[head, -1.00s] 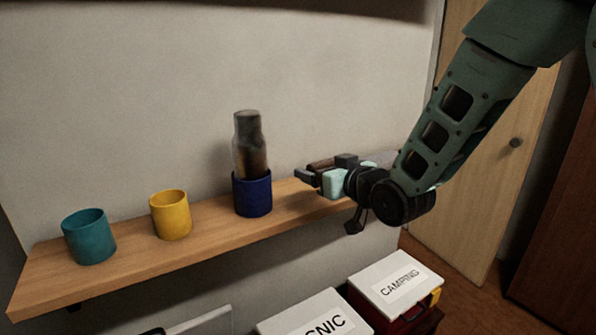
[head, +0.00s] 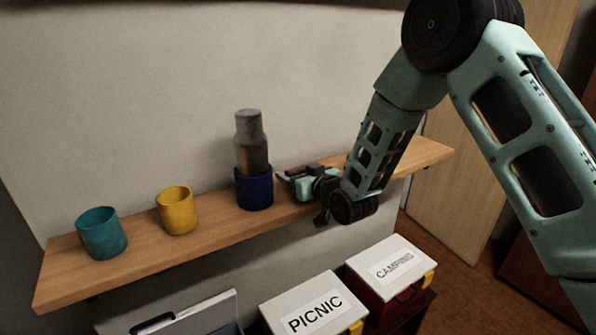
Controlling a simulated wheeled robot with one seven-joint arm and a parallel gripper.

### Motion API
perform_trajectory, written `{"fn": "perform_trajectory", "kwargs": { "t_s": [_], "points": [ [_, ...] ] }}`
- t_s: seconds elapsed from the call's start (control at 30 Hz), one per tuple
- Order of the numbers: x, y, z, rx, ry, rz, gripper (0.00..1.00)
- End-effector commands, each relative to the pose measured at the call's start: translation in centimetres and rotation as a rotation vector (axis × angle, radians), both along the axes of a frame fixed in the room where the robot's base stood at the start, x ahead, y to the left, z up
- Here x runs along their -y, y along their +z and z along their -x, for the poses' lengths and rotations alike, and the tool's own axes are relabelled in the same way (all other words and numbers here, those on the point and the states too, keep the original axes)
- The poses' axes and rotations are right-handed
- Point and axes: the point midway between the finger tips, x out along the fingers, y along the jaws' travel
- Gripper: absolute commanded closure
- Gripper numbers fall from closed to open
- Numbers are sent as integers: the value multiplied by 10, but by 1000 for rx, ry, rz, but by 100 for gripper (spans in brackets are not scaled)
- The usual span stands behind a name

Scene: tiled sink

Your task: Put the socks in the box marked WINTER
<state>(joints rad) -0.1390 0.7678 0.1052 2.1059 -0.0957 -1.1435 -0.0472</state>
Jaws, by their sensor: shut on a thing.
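My gripper (head: 291,179) is low over the wooden shelf, just right of a dark blue cup (head: 254,192). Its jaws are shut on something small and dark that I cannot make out. I cannot tell whether the fingertips touch the cup. No socks can be clearly recognised. No label reading WINTER shows. The readable boxes below the shelf are PICNIC (head: 300,292) and CAMPING (head: 385,262). A third box (head: 205,312) at the bottom left is cut by the frame edge, with no label readable.
A grey, brownish bottle (head: 250,140) stands upright in the blue cup. A yellow cup (head: 177,212) and a teal cup (head: 102,235) stand further left on the shelf (head: 140,256). The shelf's right end is bare behind my arm. A wooden door (head: 455,205) is at the right.

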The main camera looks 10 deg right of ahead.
Motion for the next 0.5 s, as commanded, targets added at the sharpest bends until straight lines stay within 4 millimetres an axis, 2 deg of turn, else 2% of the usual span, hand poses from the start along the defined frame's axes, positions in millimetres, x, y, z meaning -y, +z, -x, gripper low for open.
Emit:
{"fn": "perform_trajectory", "kwargs": {
  "t_s": [0.5],
  "points": [
    [-1, -8, -4, 2, 0, -1, 45]
  ]
}}
